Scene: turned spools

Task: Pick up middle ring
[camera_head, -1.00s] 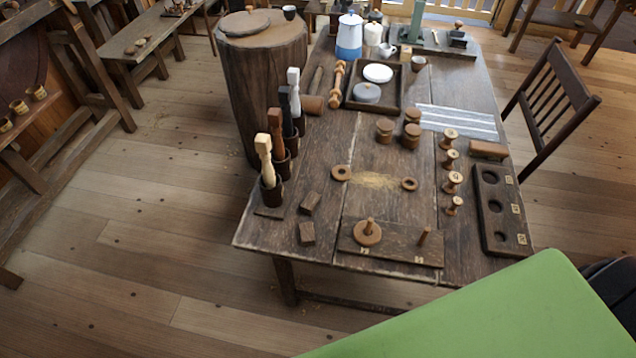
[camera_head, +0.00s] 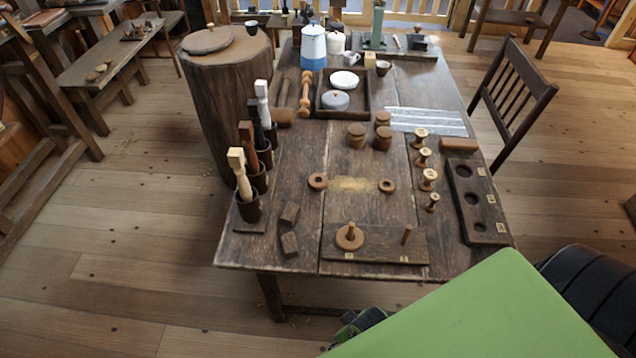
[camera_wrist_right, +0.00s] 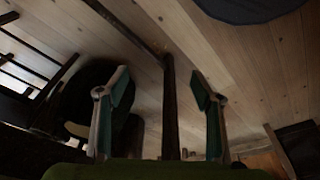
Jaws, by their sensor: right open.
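Three wooden rings show in the head view. A medium ring (camera_head: 318,181) lies flat on the table, left of a pale dusty patch. A smaller ring (camera_head: 387,185) lies right of the patch. The widest ring (camera_head: 349,237) sits around the left peg of a two-peg board (camera_head: 380,246) near the front edge. My right gripper (camera_wrist_right: 158,95) is open and empty in the right wrist view, with floorboards beyond it. In the head view a dark gripper-like part shows low beside the green panel, below the table's front edge. My left gripper is not clearly seen.
Several spools (camera_head: 428,179) stand right of the rings, beside a dark board with round holes (camera_head: 484,232). Upright tools in cups (camera_head: 248,208) and two small blocks (camera_head: 289,244) stand left. Lidded round pots (camera_head: 357,136) are behind. A chair (camera_head: 513,95) stands at the right.

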